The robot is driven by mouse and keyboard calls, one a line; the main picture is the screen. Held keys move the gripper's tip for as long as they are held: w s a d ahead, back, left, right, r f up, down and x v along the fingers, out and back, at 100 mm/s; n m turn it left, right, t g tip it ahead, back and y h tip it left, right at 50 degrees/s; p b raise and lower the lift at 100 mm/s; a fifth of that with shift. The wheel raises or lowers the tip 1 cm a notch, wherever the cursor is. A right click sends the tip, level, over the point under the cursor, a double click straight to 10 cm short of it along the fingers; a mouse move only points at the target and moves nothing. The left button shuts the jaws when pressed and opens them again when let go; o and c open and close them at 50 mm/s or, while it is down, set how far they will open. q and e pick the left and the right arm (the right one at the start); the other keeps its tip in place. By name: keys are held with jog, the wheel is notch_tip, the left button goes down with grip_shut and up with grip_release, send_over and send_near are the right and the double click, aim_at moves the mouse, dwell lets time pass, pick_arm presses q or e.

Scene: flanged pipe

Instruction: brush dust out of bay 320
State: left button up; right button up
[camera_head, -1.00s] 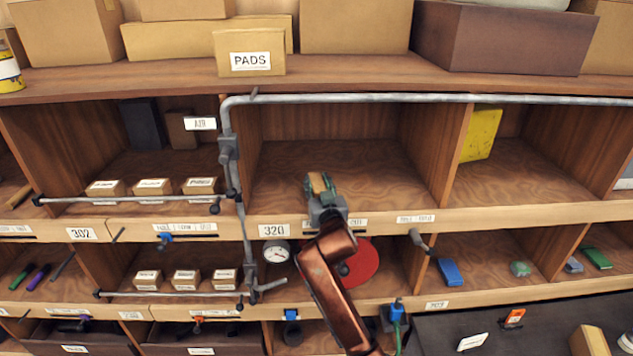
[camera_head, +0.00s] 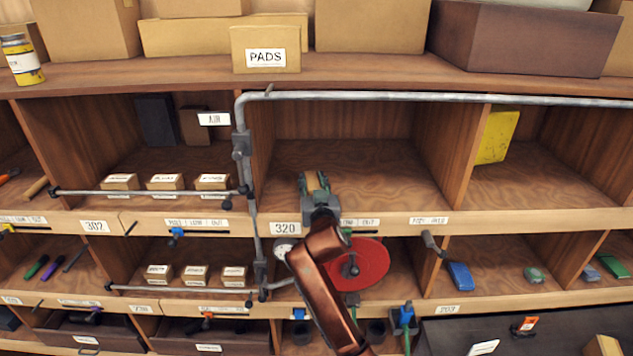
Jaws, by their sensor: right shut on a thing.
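Bay 320 (camera_head: 360,175) is the open wooden compartment in the middle of the upper row, above the white label 320 (camera_head: 285,228). Its plywood floor looks bare; I cannot make out dust on it. My right gripper (camera_head: 316,190) is over the front left part of this bay floor, just behind the front lip. It is shut on a small tan and green thing, perhaps a brush, mostly hidden between the fingers. I cannot tell whether it touches the floor. My copper-coloured right arm comes up from below. My left gripper is out of view.
A grey pipe (camera_head: 241,150) runs down the bay's left side and along its top. A red disc (camera_head: 365,265) and a dial gauge (camera_head: 285,250) are in the bay below, beside my arm. A PADS box (camera_head: 266,50) stands on the top shelf. A yellow item (camera_head: 497,137) is in the right bay.

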jog(key=shift+a+f+b, duration=0.15)
jog(key=shift+a+b, duration=0.45)
jog(key=shift+a, duration=1.55)
jog(key=shift+d+p, duration=0.6)
jog(key=shift+d, duration=0.5)
jog(key=shift+d+p, duration=0.5)
jog(key=shift+d, duration=0.9)
jog(key=shift+a, duration=0.1)
jog(key=shift+r+p, duration=1.35)
jog(key=shift+r, duration=0.4)
jog(key=shift+f, duration=0.1)
